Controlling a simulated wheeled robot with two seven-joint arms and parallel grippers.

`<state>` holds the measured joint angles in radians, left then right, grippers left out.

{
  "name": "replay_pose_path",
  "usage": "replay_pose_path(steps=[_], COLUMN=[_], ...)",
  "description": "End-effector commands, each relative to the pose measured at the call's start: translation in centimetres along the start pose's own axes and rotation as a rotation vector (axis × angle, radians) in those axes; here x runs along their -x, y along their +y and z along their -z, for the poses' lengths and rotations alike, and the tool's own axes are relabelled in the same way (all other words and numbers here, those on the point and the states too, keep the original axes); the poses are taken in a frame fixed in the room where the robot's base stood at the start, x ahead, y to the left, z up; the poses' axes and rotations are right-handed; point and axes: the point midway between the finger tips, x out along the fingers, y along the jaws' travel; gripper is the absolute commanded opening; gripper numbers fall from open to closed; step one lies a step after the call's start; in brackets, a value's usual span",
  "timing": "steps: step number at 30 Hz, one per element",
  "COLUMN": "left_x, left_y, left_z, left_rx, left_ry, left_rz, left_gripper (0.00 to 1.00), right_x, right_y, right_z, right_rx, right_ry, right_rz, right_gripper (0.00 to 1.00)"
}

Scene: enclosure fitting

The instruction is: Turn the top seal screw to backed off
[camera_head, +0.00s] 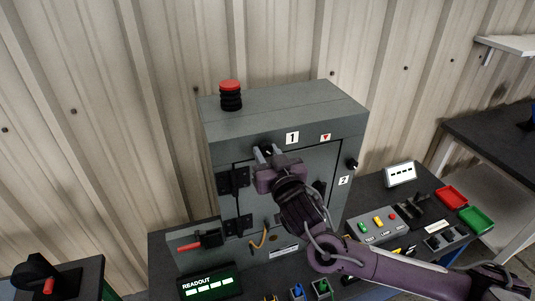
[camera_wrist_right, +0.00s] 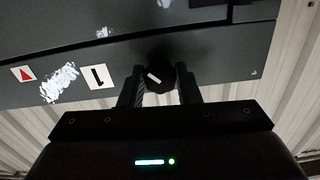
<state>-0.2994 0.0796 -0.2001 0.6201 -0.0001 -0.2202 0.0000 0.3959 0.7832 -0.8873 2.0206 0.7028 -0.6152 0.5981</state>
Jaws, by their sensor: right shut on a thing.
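The grey enclosure (camera_head: 230,132) stands on the dark bench with its door closed. The top seal screw (camera_wrist_right: 158,80) is a round black knob with a white mark, beside the label "1" (camera_head: 292,138) on the enclosure's upper front. In the right wrist view its white mark lies at a slant. My right gripper (camera_head: 265,152) is shut on this knob, with one finger on each side. In the head view the gripper partly hides the knob. A second dark knob (camera_head: 352,163) sits on the right side near the label "2" (camera_head: 344,181). My left gripper is not in view.
A red-topped stack light (camera_head: 230,95) stands on the enclosure. A red-handled switch (camera_head: 200,242) and readout (camera_head: 209,286) are at the lower left. A button box (camera_head: 378,223), red tray (camera_head: 452,197) and green tray (camera_head: 477,219) are at the right.

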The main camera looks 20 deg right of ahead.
Motion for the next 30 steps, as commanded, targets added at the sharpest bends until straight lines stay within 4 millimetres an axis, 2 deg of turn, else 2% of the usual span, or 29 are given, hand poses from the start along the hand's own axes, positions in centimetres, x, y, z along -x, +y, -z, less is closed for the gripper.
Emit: replay_pose_path(steps=[8,30], left_x=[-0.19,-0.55], left_y=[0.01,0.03], left_z=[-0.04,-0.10], left_rx=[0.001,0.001], left_ry=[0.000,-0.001], left_rz=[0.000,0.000], left_gripper=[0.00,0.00], right_x=[0.01,-0.02], right_y=[0.06,0.27], right_z=[-0.06,0.16], right_rx=[0.141,0.833], right_ry=[-0.001,0.001], right_rz=[-0.001,-0.001], right_gripper=[0.07,0.07])
